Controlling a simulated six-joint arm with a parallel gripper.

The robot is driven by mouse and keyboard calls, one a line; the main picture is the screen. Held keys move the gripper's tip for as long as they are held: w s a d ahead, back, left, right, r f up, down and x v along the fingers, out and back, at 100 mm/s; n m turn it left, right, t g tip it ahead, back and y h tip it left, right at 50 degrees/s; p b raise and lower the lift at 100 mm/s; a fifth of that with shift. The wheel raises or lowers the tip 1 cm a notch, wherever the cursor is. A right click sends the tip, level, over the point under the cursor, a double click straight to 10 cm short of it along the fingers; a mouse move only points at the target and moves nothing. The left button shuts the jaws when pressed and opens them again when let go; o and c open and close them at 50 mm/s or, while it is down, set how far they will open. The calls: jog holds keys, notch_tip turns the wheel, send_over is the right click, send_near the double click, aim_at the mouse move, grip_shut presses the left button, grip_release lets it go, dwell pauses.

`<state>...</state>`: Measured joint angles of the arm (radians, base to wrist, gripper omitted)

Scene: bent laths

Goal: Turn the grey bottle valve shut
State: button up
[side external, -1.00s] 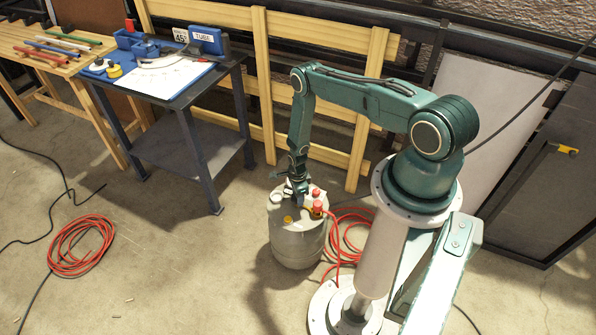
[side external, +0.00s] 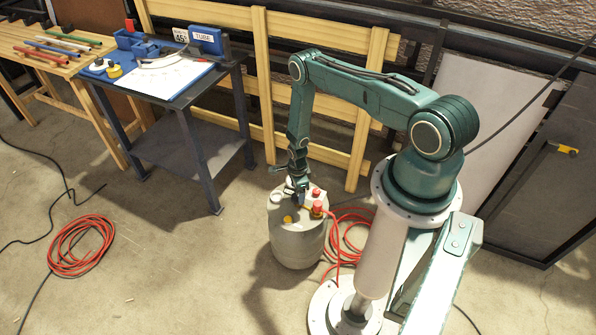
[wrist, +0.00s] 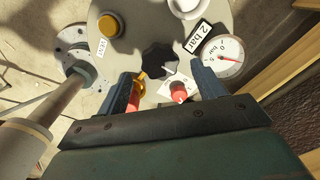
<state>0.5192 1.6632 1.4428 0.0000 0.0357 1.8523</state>
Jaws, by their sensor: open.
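The grey bottle (side external: 298,243) stands upright on the floor beside my base. Its top fills the upper wrist view (wrist: 140,20). A dark star-shaped knob (wrist: 160,60), seemingly the valve handle, sits on that top. My gripper (wrist: 161,76) is open, one finger to each side of the knob and just short of it in the picture. Whether the fingers touch it or are level with it I cannot tell. In the side view my gripper (side external: 300,192) is over the bottle top and largely hides the knob.
A round gauge (wrist: 224,56), a "2 bar" label (wrist: 198,36), a yellow cap (wrist: 109,26) and a red-tipped fitting (wrist: 179,92) crowd the bottle top. A dark workbench (side external: 185,130) stands left; floor between is clear.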

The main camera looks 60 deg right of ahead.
notch_tip(320, 180, up, 11)
dwell(0.7)
notch_tip(320, 180, up, 19)
jog(key=n+t, duration=0.1)
jog(key=n, duration=0.5)
send_over(297, 197)
jog(key=w+a, duration=0.2)
jog(key=w, duration=0.5)
jog(key=s+a+r+n+t, duration=0.1)
jog(key=a+r+n, duration=0.2)
jog(key=r, duration=0.6)
jog(key=a+r+n, duration=0.3)
jog(key=r, duration=0.6)
jog(key=s+a+r+n+t, duration=0.1)
jog(key=s+a+r+n, duration=0.35)
jog(key=r, duration=0.25)
jog(key=s+a+r+n+t, duration=0.1)
jog(key=s+a+r+n, duration=0.2)
jog(key=s+r, duration=0.3)
jog(key=s+a+r+n, duration=0.2)
jog(key=s+n, duration=0.2)
jog(key=s, duration=0.2)
jog(key=s+a+r+n+t, duration=0.1)
jog(key=s+a+r+n, duration=0.1)
jog(key=s, duration=0.5)
jog(key=shift+a+r+n+t, duration=0.15)
jog(key=shift+r+n+t, duration=0.25)
jog(key=shift+n, duration=0.45)
